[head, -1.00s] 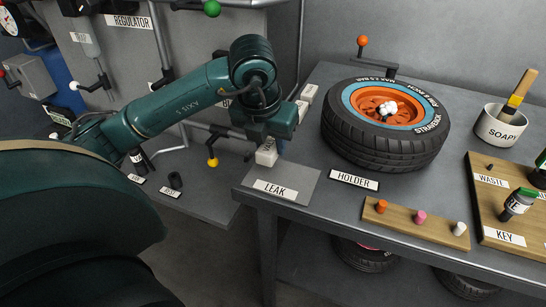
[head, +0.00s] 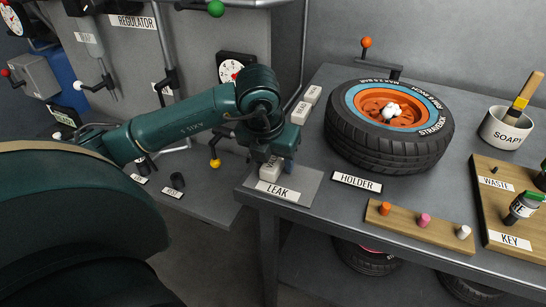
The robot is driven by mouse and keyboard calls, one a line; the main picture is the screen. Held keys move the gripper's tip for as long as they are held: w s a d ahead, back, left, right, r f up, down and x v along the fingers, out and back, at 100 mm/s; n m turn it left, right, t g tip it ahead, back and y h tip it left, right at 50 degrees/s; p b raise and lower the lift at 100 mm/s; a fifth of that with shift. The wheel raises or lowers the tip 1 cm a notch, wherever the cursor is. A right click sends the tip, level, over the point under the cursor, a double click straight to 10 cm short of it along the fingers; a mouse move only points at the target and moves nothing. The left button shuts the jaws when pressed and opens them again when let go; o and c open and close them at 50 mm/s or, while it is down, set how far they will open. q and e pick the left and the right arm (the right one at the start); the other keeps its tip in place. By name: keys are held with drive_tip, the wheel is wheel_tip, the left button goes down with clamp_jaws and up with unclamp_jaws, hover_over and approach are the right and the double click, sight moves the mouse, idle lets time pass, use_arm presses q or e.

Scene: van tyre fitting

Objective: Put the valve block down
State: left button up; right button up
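The white valve block (head: 269,170), with its label partly hidden, stands on the grey mat marked LEAK (head: 303,188) near its back left edge. My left gripper (head: 279,164) points down right over the block. One finger shows to the right of the block and seems apart from it, so the gripper looks open; the other finger is hidden. My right gripper is not in view.
A tyre (head: 388,130) lies on the bench behind the HOLDER label (head: 357,182). A wooden strip with coloured pegs (head: 404,221) lies in front. The bench edge is close in front of the mat.

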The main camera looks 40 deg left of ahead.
use_arm(q)
drive_tip(key=shift+r, duration=0.1)
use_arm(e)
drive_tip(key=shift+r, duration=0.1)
use_arm(q)
drive_tip(key=shift+r, duration=0.25)
drive_tip(key=p+v, duration=0.2)
drive_tip(key=v, duration=0.9)
drive_tip(key=shift+r, duration=0.3)
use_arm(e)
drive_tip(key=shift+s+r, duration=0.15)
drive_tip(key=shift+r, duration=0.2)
use_arm(q)
drive_tip(key=shift+s, duration=0.1)
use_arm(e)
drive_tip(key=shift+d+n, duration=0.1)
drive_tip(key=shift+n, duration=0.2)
